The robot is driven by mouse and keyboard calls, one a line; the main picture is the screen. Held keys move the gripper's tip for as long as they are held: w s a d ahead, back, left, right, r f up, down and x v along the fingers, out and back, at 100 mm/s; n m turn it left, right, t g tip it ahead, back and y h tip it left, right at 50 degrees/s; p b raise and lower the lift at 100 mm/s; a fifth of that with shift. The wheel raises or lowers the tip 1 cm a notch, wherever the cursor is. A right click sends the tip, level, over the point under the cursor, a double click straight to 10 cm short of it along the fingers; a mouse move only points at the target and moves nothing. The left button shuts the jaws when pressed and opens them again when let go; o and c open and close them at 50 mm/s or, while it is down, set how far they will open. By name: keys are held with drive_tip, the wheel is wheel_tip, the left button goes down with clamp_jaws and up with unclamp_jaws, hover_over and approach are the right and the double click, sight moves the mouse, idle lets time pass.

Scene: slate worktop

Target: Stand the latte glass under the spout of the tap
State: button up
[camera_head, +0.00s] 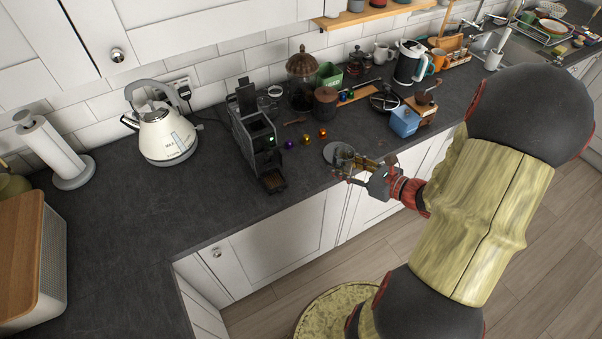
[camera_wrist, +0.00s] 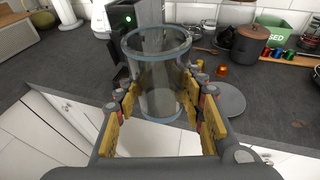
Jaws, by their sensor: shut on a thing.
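My gripper (camera_head: 355,168) is shut on a clear latte glass (camera_wrist: 158,75). In the wrist view, the yellow-padded fingers (camera_wrist: 160,100) press on both sides of the glass, which is upright and looks empty. In the head view the glass (camera_head: 345,158) is small and partly hidden by the fingers, near the worktop's front edge beside a grey disc. Whether its base touches anything cannot be told. A chrome tap (camera_head: 484,17) stands far off at the upper right, near the sink; its spout is too small to make out clearly.
A black coffee machine (camera_head: 258,140) stands left of the glass. The grey disc (camera_wrist: 228,98) lies right of the glass in the wrist view.

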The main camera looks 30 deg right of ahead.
drive_tip(key=shift+s+a+r+y, duration=0.15)
drive_tip(key=shift+a+y, duration=0.15)
drive_tip(key=shift+a, duration=0.55)
drive_tip(key=shift+a+n, duration=0.3)
drive_tip(key=shift+a, duration=0.05)
drive_tip(key=w+f+b, duration=0.2)
drive_tip(key=w+f, duration=0.2)
drive_tip(key=w, duration=0.5)
drive_tip(key=b, duration=0.1)
hover_over(310, 171)
drive_tip(key=f, duration=0.4)
drive_tip(key=shift+s+f, duration=0.3)
drive_tip(key=shift+f, duration=0.05)
drive_tip(key=shift+w+f+b, duration=0.2)
drive_tip(key=shift+f+b, duration=0.2)
drive_tip(key=shift+f, duration=0.6)
drive_tip(key=shift+w+f+b, duration=0.2)
drive_tip(key=shift+f+b, duration=0.15)
drive_tip(key=shift+f, duration=0.6)
drive_tip(key=shift+f, duration=0.2)
drive_tip(key=o, duration=1.3)
